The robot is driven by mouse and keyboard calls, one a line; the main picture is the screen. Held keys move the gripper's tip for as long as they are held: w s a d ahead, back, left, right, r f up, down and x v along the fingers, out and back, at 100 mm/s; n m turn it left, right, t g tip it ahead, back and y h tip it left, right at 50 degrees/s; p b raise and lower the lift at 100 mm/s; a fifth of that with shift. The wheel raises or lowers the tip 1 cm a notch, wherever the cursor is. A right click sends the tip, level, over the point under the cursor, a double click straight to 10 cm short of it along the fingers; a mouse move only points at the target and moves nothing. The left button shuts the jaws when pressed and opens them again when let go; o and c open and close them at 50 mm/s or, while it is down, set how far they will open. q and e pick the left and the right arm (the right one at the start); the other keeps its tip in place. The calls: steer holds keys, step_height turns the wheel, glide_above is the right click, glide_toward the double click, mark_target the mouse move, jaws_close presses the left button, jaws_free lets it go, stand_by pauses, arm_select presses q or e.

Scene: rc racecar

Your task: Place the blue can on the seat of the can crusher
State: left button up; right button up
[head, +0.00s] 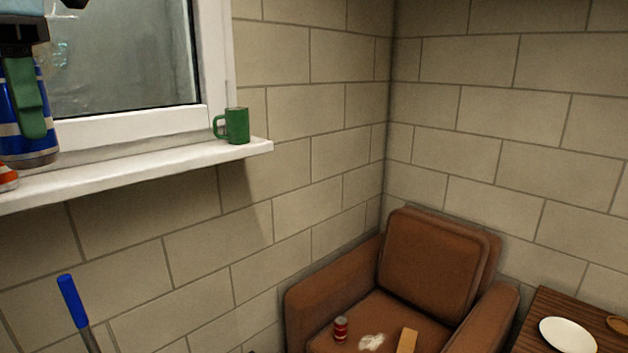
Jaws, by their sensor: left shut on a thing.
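The blue can (12,135), blue with silver bands, is at the upper left edge in the head view, partly cut off. My left gripper (27,100) comes down over it from above and is shut on it; a green finger lies across the can's front. The can is upright in front of the window, its bottom overlapping the windowsill; I cannot tell whether it touches the sill. A metal lever with a blue handle (72,300) rises at the lower left, perhaps the can crusher's. The crusher's seat is out of view. My right gripper is not in view.
A green mug (236,126) stands at the right end of the white windowsill (150,166). An orange-red thing (6,179) shows at the left edge. A brown armchair (430,262) holds a red can (340,329). A wooden table (540,310) with a white plate (567,335) is at right.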

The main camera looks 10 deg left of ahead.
arm_select(q)
steer(key=s+a+f+m, duration=0.1)
steer(key=s+a+f, duration=0.1)
steer(key=a+f, duration=0.55)
steer(key=s+a+f+m, duration=0.1)
steer(key=s+a+f, duration=0.25)
steer(key=a, duration=0.75)
step_height(320, 180, down, 16)
steer(key=a+m, duration=0.2)
steer(key=m, duration=0.4)
steer(key=w+d+f+m, duration=0.4)
steer(key=d+f+m, duration=0.5)
steer(key=d+f, duration=0.25)
steer(key=w+d+f+m, duration=0.1)
steer(key=d+f+m, duration=0.1)
steer(key=d+m, duration=0.5)
steer(key=w+d+f+m+p, duration=0.1)
steer(key=d+f+m, duration=0.2)
steer(key=d+m, duration=0.4)
steer(key=d, duration=0.6)
steer(key=shift+w+d+m, duration=0.3)
steer(key=shift+d, duration=0.05)
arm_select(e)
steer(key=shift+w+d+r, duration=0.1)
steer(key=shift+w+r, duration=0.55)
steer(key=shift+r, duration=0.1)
